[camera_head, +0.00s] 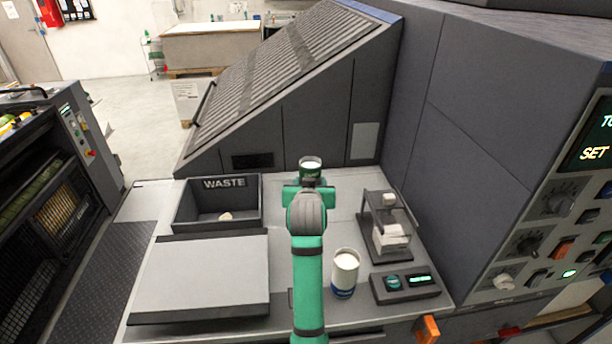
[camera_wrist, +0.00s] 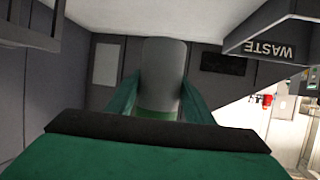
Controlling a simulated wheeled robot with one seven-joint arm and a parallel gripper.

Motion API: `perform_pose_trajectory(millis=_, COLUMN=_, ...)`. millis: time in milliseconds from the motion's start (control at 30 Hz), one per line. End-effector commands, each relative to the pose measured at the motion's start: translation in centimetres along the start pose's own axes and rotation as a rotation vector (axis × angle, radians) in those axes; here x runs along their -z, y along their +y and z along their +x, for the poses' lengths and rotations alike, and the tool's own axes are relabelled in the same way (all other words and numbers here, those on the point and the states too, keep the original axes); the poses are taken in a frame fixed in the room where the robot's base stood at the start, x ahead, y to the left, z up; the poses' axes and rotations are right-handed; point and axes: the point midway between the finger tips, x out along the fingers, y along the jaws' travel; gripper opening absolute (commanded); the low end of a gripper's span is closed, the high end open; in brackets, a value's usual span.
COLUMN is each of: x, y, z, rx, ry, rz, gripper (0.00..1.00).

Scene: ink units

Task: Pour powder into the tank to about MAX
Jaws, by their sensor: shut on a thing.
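My gripper (camera_head: 309,186) is shut on a dark green cup (camera_head: 310,173) with a white top, above the back middle of the bench. In the wrist view, the fingers (camera_wrist: 163,105) flank the cup (camera_wrist: 163,70), which shows as a grey cylinder with a green band. It looks about upright in the head view. Its contents cannot be made out for certain. No tank with a readable MAX mark shows. A white container with a blue base (camera_head: 345,270) and a white top stands on the bench, right of my arm.
A black WASTE bin (camera_head: 190,222) with a small pale lump inside stands left of my gripper. A flat grey panel (camera_head: 205,275) lies before it. At right are a dark-framed stand (camera_head: 378,205) with white parts and a small device with a lit display (camera_head: 405,284). Dark machine walls (camera_head: 490,130) close the back and right.

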Motion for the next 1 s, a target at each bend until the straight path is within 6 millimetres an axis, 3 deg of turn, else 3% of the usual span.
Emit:
perform_pose_trajectory(millis=267, x=0.5, y=0.0, z=-1.1, rx=0.011, ry=0.002, rz=-0.004, gripper=0.22)
perform_pose_trajectory(millis=1000, x=1.9, y=5.7, z=-6.2, rx=0.007, ry=0.002, rz=-0.002, gripper=0.22)
